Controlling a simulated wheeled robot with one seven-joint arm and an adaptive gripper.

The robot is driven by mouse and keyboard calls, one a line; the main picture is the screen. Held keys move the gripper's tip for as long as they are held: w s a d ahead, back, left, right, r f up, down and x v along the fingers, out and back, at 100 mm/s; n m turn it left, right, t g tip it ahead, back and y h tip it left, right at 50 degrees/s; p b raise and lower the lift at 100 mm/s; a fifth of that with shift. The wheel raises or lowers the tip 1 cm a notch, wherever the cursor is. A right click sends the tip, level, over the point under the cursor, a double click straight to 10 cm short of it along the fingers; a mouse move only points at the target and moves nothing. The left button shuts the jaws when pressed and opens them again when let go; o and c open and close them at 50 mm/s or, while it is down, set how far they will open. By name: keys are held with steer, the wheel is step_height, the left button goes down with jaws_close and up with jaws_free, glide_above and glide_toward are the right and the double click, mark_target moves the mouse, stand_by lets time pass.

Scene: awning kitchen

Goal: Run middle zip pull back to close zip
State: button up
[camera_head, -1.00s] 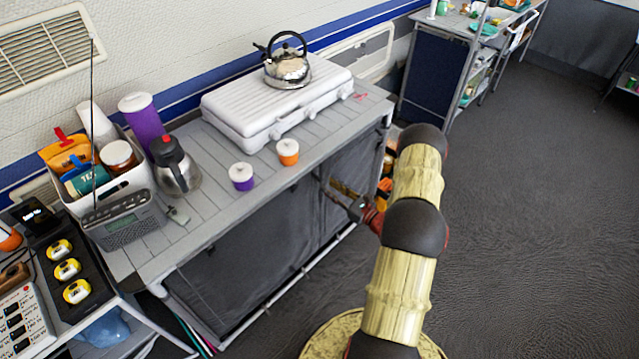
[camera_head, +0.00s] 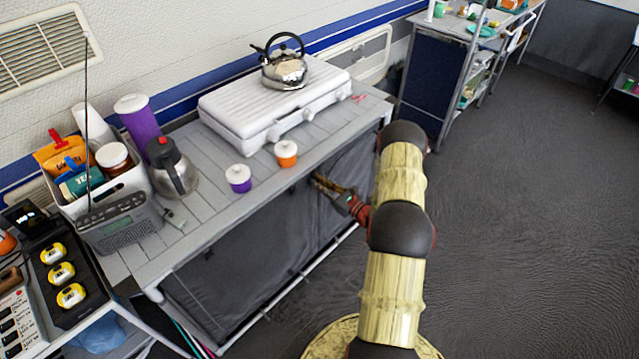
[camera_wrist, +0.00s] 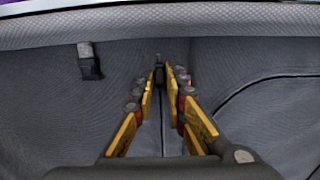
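The grey fabric front (camera_head: 240,255) of the cupboard hangs below the slatted top. In the wrist view a small dark zip pull (camera_wrist: 158,72) hangs near the top of this fabric (camera_wrist: 250,60), with a thin vertical line below it. My gripper (camera_wrist: 163,76) points at the fabric with its yellow fingers on either side of the pull. A gap shows between the fingertips, and the pull sits nearer the left finger; contact cannot be told. In the head view my gripper (camera_head: 318,182) is at the cupboard front, just under the top's edge.
A curved seam runs to the right. On the cupboard top (camera_head: 215,210) stand a purple-based pot (camera_head: 238,180), an orange-based pot (camera_head: 286,154), a white stove (camera_head: 270,105) and a kettle (camera_head: 285,70). Floor to the right is clear.

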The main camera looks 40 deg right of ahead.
jaws_close()
stand_by(0.5)
